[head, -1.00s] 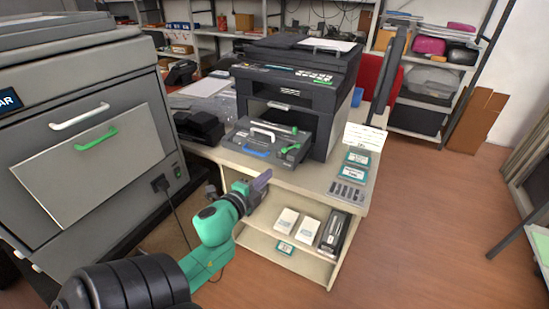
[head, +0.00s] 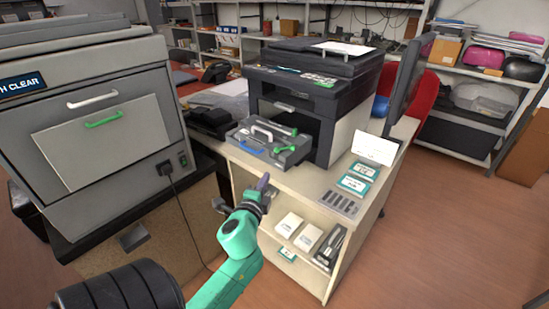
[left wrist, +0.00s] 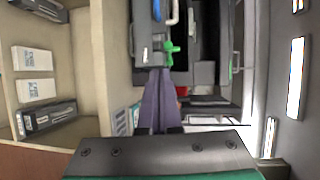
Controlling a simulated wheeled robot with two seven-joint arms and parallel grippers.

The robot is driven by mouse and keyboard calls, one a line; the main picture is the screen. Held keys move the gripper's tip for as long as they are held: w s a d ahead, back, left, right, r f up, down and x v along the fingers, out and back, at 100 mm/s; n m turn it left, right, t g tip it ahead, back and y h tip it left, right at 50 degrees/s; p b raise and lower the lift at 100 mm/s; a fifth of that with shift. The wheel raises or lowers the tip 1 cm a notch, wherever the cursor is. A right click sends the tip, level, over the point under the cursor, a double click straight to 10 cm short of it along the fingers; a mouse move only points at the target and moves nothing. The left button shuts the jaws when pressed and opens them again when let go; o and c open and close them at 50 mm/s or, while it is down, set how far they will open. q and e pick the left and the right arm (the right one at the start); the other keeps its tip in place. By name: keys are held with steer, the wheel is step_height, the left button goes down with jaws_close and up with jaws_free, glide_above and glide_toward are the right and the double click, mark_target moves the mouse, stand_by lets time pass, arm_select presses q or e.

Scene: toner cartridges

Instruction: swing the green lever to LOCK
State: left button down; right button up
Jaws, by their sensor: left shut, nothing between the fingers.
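The green lever (head: 285,149) sits on the right part of the grey tray (head: 256,152) pulled out from the black printer's front. It also shows in the left wrist view (left wrist: 170,47), just beyond my fingertips. My left gripper (head: 264,180) is shut and empty, in front of the cabinet and short of the tray, with its fingers pointing up toward the printer. Its purple-grey fingers (left wrist: 158,76) lie together in the left wrist view, and contact with the lever cannot be told there. Any LOCK marking is too small to read. My right gripper is not in view.
The tray also carries a white handle (head: 270,130) and a blue handle (head: 251,149). Teal-edged boxes (head: 357,180) lie on the cabinet top to the right. A large grey machine (head: 95,110) stands at left, with a cable hanging from it. Floor is free at right.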

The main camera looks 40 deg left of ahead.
mark_target(277, 153)
arm_select(q)
steer(key=x, duration=0.7)
steer(key=r+p+x, duration=0.1)
steer(key=x, duration=0.3)
steer(key=shift+w+a, duration=0.25)
steer(key=shift+w, duration=0.05)
steer(key=shift+a, duration=0.65)
